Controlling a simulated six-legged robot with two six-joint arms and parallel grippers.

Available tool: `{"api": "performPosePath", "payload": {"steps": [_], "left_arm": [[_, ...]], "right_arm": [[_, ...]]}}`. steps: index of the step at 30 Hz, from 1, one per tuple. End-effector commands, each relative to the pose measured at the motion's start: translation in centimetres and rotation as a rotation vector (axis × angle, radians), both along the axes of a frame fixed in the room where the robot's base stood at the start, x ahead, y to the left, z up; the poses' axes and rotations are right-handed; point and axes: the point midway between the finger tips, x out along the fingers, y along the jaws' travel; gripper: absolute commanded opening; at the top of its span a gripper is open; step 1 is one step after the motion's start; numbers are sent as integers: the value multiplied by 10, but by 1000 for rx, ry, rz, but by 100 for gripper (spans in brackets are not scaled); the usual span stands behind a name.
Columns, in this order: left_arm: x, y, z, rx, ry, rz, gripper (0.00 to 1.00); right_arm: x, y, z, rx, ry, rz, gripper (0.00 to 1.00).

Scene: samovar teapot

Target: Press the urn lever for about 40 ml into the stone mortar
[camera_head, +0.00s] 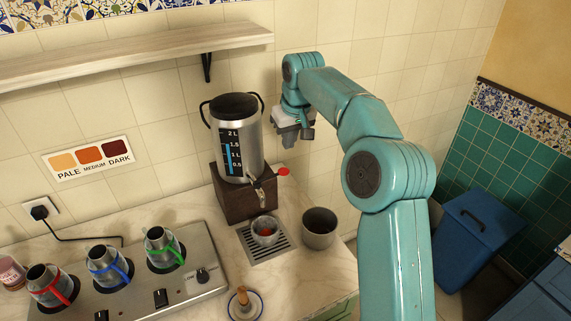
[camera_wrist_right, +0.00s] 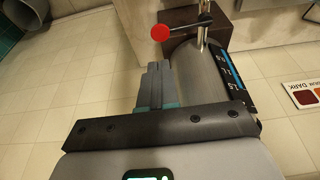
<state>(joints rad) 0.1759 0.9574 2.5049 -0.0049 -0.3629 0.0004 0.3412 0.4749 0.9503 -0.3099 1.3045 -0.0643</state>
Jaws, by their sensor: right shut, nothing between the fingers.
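The steel urn (camera_head: 240,135) with a blue level scale stands on a dark wooden base (camera_head: 240,195) against the tiled wall. Its lever ends in a red knob (camera_head: 283,171) beside the spout; the knob also shows in the right wrist view (camera_wrist_right: 160,33). A small grey bowl (camera_head: 265,230), apparently the stone mortar, sits below the spout with something red in it. My right gripper (camera_head: 296,136) is above and behind the red knob, right of the urn, apart from the knob. Its fingers (camera_wrist_right: 155,80) are shut and empty. My left gripper is out of view.
The bowl stands on a drip grate (camera_head: 252,250). A grey pot (camera_head: 320,228) is right of it. A hotplate panel (camera_head: 185,285) with several small pots is at the lower left. A saucer (camera_head: 245,306) lies in front. A shelf (camera_head: 130,55) hangs above left.

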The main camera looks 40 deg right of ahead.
Motion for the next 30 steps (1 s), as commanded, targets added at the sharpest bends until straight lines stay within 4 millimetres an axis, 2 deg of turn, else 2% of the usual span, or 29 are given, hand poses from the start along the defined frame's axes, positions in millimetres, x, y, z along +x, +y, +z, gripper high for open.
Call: {"api": "performPosePath", "payload": {"steps": [1,6,13,18,30], "left_arm": [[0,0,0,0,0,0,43],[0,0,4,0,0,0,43],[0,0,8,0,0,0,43],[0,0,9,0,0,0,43],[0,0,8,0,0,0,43]], "right_arm": [[3,-1,-12,2,5,-1,0],[14,-4,-45,1,4,0,0],[17,-4,-79,0,2,1,0],[17,-5,-90,0,0,0,0],[17,-4,-92,0,0,0,0]]}}
